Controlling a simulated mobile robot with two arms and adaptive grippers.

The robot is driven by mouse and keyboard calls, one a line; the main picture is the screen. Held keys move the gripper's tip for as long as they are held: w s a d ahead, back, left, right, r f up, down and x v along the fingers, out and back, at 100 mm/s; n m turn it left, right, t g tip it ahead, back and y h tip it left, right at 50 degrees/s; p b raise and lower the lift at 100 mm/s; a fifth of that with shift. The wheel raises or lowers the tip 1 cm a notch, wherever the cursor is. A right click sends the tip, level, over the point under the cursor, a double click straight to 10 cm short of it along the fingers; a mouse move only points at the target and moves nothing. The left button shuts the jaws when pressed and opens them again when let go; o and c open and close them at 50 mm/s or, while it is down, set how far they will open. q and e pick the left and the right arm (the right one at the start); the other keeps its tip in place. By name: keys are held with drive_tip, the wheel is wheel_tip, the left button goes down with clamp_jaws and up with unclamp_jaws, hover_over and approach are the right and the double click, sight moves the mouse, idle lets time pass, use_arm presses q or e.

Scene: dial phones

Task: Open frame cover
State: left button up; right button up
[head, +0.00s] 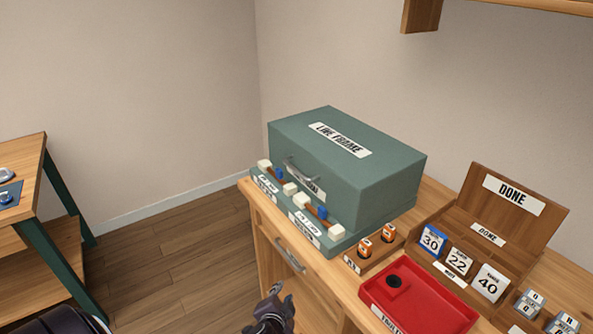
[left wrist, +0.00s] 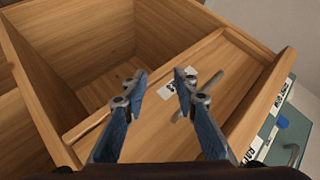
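The frame cover (head: 385,170) is a teal box lid labelled "LIVE FRAME". It sits shut on a teal base (head: 343,247) at the desk's left end. Its curved metal handle (head: 303,170) is on the front face. In the left wrist view, part of the teal unit (left wrist: 272,128) and a handle (left wrist: 291,153) show at the lower right. My left gripper (head: 275,294) is low in front of the desk, below and apart from the cover. In the left wrist view its fingers (left wrist: 160,80) are spread with nothing between them. My right gripper is out of view.
White and blue pieces line the base front. A drawer handle (head: 290,255) juts from the desk front. A red tray (head: 440,314), an open wooden "DONE" box (head: 525,225) and number cards stand right. A shelf (head: 500,5) overhangs upper right. Floor at left is clear.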

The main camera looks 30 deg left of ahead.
sight(295, 168)
use_arm(q)
drive_tip(key=w+a+r+t+y, duration=0.2)
drive_tip(key=a+r, duration=0.1)
drive_tip(key=r, duration=0.7)
drive_tip(key=w+a+r+t+y, duration=0.1)
drive_tip(key=w+a+r+y, duration=0.15)
drive_tip(key=r, duration=0.65)
drive_tip(key=w+a+r+m+t, duration=0.1)
drive_tip(key=w+r+m, duration=0.1)
drive_tip(key=w, duration=0.3)
drive_tip(key=w+a+r+m+t+h, duration=0.1)
drive_tip(key=w+r+m+t, duration=0.1)
drive_tip(key=w+r, duration=0.2)
drive_tip(key=w+a+r+m+t+h, duration=0.1)
drive_tip(key=w+r+m+t, duration=0.1)
drive_tip(key=w+r, duration=0.2)
drive_tip(key=shift+w+m, duration=0.3)
drive_tip(key=shift+w, duration=0.6)
drive_tip(key=shift+w+a, duration=0.1)
drive_tip(key=shift+w, duration=0.15)
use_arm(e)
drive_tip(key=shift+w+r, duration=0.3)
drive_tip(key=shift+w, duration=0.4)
use_arm(q)
drive_tip(key=shift+c, duration=0.3)
clamp_jaws()
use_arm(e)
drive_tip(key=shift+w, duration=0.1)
